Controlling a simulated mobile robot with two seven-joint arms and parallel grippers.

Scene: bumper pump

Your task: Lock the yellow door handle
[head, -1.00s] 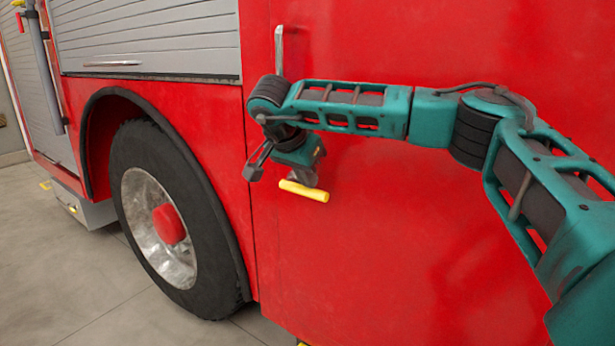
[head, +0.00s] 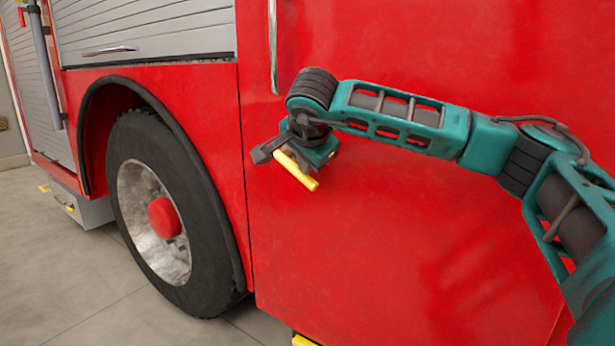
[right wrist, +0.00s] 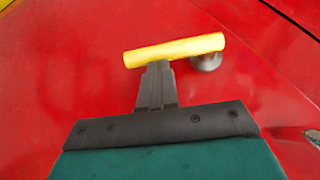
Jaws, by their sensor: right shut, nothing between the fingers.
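The yellow door handle (head: 297,170) is on the red door in the head view, tilted with its left end higher than its right. In the right wrist view the yellow handle (right wrist: 172,50) lies across the picture, with its grey round mount (right wrist: 206,62) behind its right part. My right gripper (head: 264,154) is at the handle's upper left end. In the right wrist view its fingers (right wrist: 156,80) are together and empty, their tips at the bar's underside, left of the mount. They appear to touch the bar. My left gripper is not in view.
The red door panel (head: 420,250) is flat and clear around the handle. A vertical silver grab bar (head: 273,45) is above my right wrist. The big wheel (head: 150,215) is at the left, with grey shutters (head: 145,30) above it.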

